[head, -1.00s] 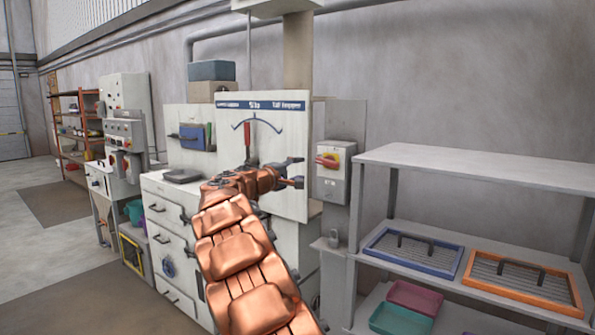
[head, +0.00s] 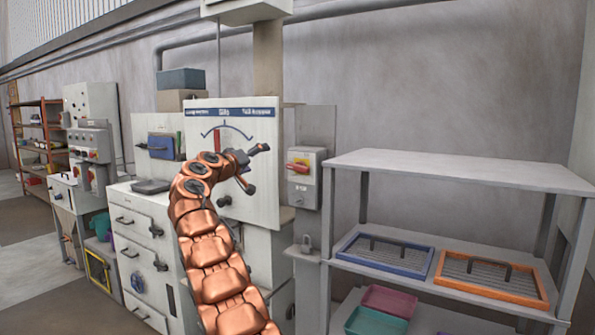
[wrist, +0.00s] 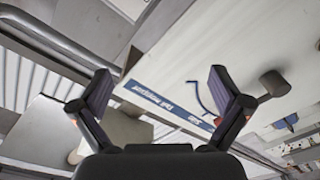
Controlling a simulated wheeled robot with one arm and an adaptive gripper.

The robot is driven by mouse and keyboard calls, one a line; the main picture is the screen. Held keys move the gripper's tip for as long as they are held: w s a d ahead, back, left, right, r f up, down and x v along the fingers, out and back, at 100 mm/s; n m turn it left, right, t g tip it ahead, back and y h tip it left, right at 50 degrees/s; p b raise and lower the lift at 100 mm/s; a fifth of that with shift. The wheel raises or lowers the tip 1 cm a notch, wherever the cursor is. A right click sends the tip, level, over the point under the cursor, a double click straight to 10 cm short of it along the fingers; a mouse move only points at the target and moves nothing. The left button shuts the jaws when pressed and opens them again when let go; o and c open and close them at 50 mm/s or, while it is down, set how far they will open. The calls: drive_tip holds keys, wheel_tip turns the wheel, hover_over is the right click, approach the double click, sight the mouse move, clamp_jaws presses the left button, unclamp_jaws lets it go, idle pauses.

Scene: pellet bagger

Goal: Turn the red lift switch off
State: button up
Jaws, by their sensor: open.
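I cannot make out the red handle in the wrist view.
The white board (head: 262,205) has a dial with a red pointer (head: 216,138) and a dark round knob (head: 224,201). A padlock (head: 306,243) hangs below the switch box. A grey shelf (head: 450,172) with blue (head: 343,250) and orange (head: 440,268) framed screens stands at right.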

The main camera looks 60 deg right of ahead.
drive_tip(key=d+m, duration=0.1)
drive_tip(key=m, duration=0.1)
drive_tip(key=m+g+b, duration=0.1)
drive_tip(key=m+b, duration=0.1)
drive_tip(key=m, duration=0.7)
approach(296, 168)
drive_tip(key=d, duration=0.3)
drive_tip(key=d+p, duration=0.2)
drive_tip(key=d, duration=0.3)
drive_tip(key=shift+w+d+r, duration=0.1)
drive_tip(key=shift+d+r, duration=0.05)
drive_tip(key=shift+d, duration=0.25)
drive_tip(key=shift+w+d+p, duration=0.15)
drive_tip(key=shift+d+p, duration=0.3)
drive_tip(key=shift+d, duration=0.7)
drive_tip(key=shift+c, duration=0.4)
drive_tip(key=shift+n, duration=0.3)
drive_tip(key=c, duration=0.8)
